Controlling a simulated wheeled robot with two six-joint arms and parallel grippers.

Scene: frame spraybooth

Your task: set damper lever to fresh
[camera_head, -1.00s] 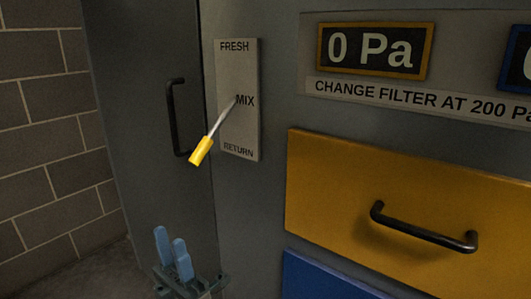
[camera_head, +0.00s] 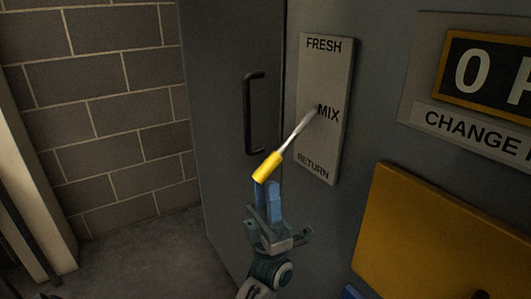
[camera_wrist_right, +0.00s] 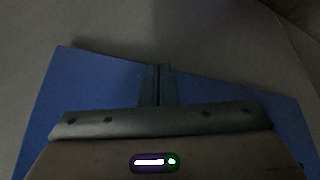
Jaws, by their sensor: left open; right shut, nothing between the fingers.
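The damper lever (camera_head: 270,165) has a yellow grip on a thin metal rod. The rod comes out of a pale plate (camera_head: 340,80) marked FRESH at the top, MIX in the middle and RETURN at the bottom. The lever's root is beside MIX, and its grip hangs out toward the lower left. My left gripper (camera_head: 266,190), with blue fingers, is open just below the yellow grip. I cannot tell whether they touch.
A grey door with a black handle (camera_head: 250,115) stands left of the plate.

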